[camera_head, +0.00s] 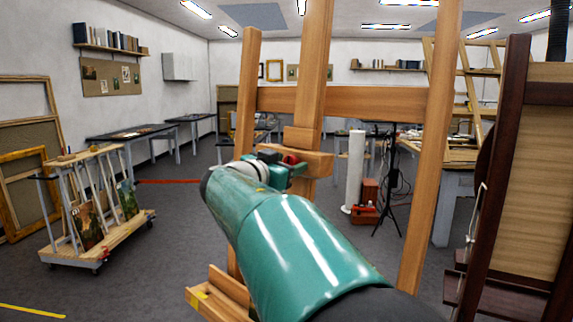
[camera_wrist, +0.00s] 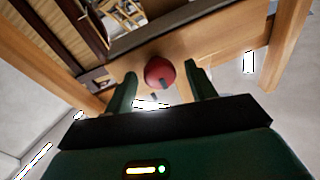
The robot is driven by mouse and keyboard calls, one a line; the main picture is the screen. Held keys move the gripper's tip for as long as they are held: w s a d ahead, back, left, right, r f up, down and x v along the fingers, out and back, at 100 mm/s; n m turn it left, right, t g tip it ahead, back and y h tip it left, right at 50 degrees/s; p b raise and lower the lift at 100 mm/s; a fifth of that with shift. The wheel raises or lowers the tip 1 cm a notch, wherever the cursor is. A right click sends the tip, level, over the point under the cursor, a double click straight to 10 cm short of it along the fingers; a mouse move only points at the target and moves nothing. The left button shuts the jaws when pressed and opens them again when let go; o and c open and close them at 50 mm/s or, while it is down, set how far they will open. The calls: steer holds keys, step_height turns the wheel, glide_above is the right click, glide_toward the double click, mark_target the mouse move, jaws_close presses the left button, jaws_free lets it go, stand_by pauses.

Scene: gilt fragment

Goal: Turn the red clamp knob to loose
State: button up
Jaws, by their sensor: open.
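The red clamp knob (camera_wrist: 159,72) is a round red knob with a dark mark at its lower edge, on the underside of a wooden easel part in the wrist view. My gripper (camera_wrist: 158,82) is open, with one green finger on each side of the knob and a gap visible at both sides. In the head view my gripper (camera_head: 278,163) is at the wooden clamp block (camera_head: 310,162) of the easel. A small part of the red knob (camera_head: 290,159) shows there, mostly hidden by my gripper.
The wooden easel (camera_head: 340,104) stands upright before me, with a lower ledge (camera_head: 218,297). A dark-framed easel (camera_head: 497,180) stands close at right. A wheeled cart (camera_head: 100,250) with paintings is at left. A tripod (camera_head: 387,180) and white column (camera_head: 354,170) stand behind.

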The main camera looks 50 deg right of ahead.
steer(key=c, duration=1)
steer(key=shift+o, duration=0.2)
